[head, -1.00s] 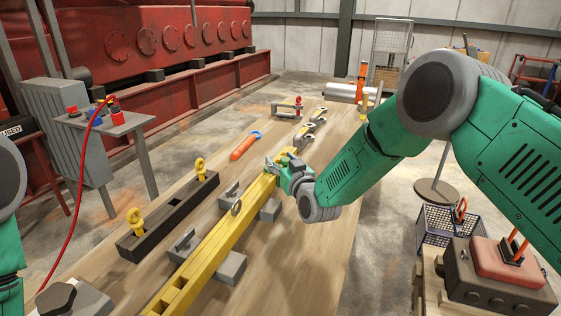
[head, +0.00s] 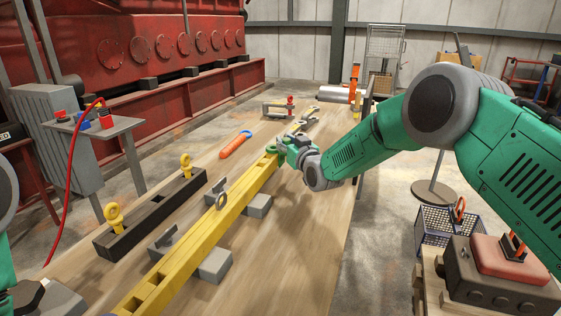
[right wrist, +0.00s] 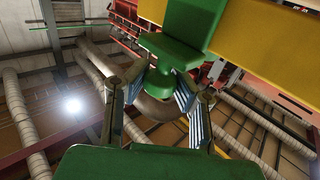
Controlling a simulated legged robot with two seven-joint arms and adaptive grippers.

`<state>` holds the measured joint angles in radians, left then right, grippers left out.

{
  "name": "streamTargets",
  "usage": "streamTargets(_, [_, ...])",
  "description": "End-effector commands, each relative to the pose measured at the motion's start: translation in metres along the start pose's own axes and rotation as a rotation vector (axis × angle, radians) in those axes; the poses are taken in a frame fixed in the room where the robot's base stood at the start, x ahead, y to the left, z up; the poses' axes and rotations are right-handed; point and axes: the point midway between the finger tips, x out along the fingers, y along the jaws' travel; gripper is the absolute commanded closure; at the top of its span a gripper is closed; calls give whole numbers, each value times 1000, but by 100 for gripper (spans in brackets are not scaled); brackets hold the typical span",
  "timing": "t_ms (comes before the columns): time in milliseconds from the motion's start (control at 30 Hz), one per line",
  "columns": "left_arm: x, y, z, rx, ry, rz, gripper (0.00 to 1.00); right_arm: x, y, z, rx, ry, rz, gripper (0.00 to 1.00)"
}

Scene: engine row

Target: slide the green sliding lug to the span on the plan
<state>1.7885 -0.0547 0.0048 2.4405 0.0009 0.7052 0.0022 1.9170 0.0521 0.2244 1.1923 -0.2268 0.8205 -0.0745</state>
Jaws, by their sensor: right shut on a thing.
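The green sliding lug (right wrist: 182,42) sits on the yellow beam (right wrist: 258,45) in the right wrist view, with a rounded grey-brown part below it. My right gripper (right wrist: 160,85) has its fingers shut on either side of the lug's lower part. In the head view, the yellow beam (head: 190,250) runs along the wooden table from the near left to the middle. My right gripper (head: 289,148) is at its far end there and mostly hides the lug. I cannot make out the plan or its span.
A dark holder (head: 150,222) with yellow eyebolts (head: 113,216) lies left. An orange tool (head: 235,145) and clamps lie farther back.

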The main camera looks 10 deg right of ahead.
Motion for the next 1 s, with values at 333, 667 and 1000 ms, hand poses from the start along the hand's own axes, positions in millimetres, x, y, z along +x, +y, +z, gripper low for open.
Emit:
streamTargets(333, [6, 0, 0, 0, 1, 0, 61, 6, 9, 0, 0, -6, 3, 100])
streamTargets(667, [6, 0, 0, 0, 1, 0, 61, 6, 9, 1, -1, -5, 3, 56])
streamTargets(1000, [5, 0, 3, 0, 4, 0, 61, -6, 10, 1, 0, -8, 3, 56])
